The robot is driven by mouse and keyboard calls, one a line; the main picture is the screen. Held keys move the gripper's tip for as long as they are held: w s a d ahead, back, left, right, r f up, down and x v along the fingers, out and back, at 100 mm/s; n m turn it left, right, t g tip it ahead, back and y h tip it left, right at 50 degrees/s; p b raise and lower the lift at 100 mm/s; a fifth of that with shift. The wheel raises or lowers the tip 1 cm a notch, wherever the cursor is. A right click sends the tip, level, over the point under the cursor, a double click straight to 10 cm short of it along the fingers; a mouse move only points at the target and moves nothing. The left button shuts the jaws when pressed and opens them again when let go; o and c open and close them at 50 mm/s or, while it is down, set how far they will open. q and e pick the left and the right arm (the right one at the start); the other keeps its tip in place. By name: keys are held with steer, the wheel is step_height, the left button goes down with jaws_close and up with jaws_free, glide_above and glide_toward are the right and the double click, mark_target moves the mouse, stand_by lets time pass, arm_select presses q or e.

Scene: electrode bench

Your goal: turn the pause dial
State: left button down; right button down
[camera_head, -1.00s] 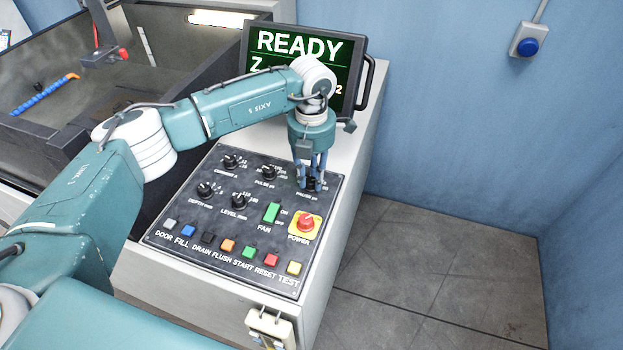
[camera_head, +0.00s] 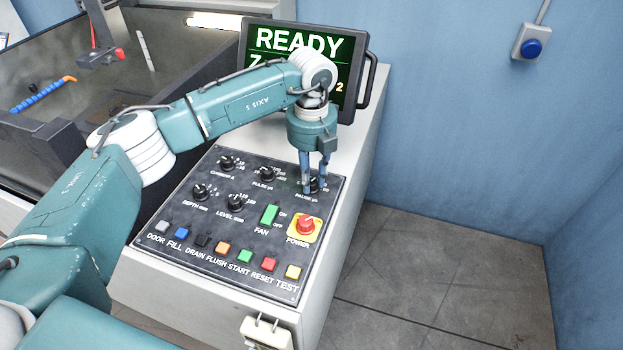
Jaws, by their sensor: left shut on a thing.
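The pause dial (camera_head: 315,184) is a black knob at the upper right of the dark control panel (camera_head: 215,262). The label PAUSE shows just below it. My left gripper (camera_head: 315,186) points down over the dial, with its two blue-grey fingers on either side of it. The fingers are shut on the dial and hide part of it and its scale. My right gripper is not in view.
Other black dials, such as the pulse dial (camera_head: 267,174) and the level dial (camera_head: 235,203), sit to the left. The green fan switch (camera_head: 269,214) and red power button (camera_head: 305,225) are below. The READY screen (camera_head: 300,45) stands behind my arm.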

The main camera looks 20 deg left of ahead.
mark_target(312, 181)
arm_select(q)
steer(key=shift+n, duration=0.3)
steer(key=c, duration=1.5)
jaws_free()
step_height(312, 181, up, 12)
steer(key=shift+r, duration=0.1)
